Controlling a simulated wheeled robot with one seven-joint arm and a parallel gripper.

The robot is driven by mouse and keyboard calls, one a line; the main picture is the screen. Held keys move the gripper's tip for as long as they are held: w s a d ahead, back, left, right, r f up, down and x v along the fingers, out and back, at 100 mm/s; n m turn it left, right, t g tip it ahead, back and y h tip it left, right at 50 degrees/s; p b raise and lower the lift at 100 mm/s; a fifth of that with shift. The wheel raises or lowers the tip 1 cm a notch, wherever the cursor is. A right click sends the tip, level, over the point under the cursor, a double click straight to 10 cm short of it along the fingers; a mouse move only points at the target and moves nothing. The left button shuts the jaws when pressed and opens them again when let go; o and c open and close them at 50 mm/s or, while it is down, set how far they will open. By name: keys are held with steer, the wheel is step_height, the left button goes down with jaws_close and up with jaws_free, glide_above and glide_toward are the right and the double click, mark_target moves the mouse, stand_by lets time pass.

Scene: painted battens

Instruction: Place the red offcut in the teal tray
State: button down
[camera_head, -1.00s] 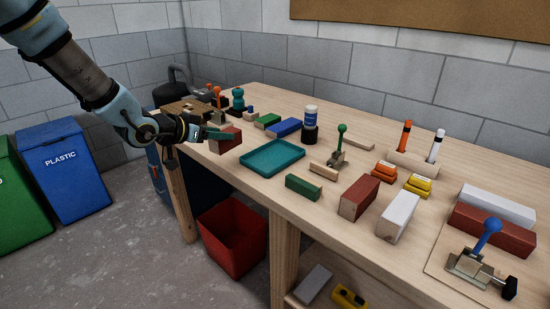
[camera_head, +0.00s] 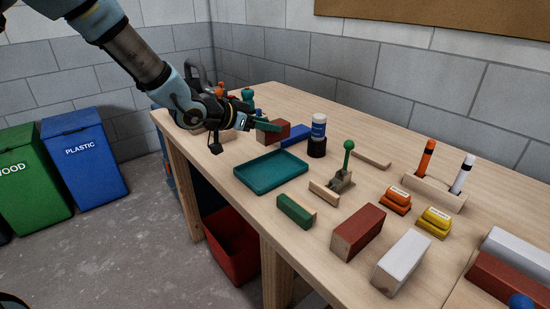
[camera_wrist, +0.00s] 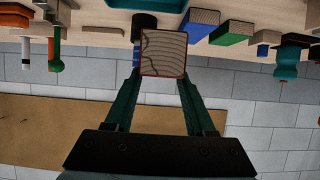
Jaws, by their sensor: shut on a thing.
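My gripper (camera_head: 258,126) is shut on the red offcut (camera_head: 274,131), a short block with red painted sides and a bare wood end. In the wrist view the offcut's wood-grain end (camera_wrist: 163,54) sits between the two teal fingers of my gripper (camera_wrist: 163,82). In the head view the offcut appears just behind the far edge of the teal tray, seemingly raised above the bench. The teal tray (camera_head: 262,186) is shallow, empty and flat on the bench near its front edge.
A blue block (camera_head: 294,136) and a dark-based bottle (camera_head: 318,132) stand behind the tray. A green-handled clamp (camera_head: 345,170), a small batten (camera_head: 324,193) and a green block (camera_head: 296,211) lie to its right. A longer red block (camera_head: 358,232) is farther right.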

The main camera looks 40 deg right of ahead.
step_height(320, 180, down, 8)
steer(key=shift+r+p, duration=0.1)
steer(key=shift+p, duration=0.4)
steer(key=shift+c, duration=1.2)
jaws_free()
steer(key=shift+a+r, duration=0.1)
steer(key=b+v, duration=0.1)
steer(key=v, duration=1)
steer(key=shift+a+b, duration=0.35)
steer(key=shift+w+a+r, duration=0.1)
steer(key=shift+w, duration=0.05)
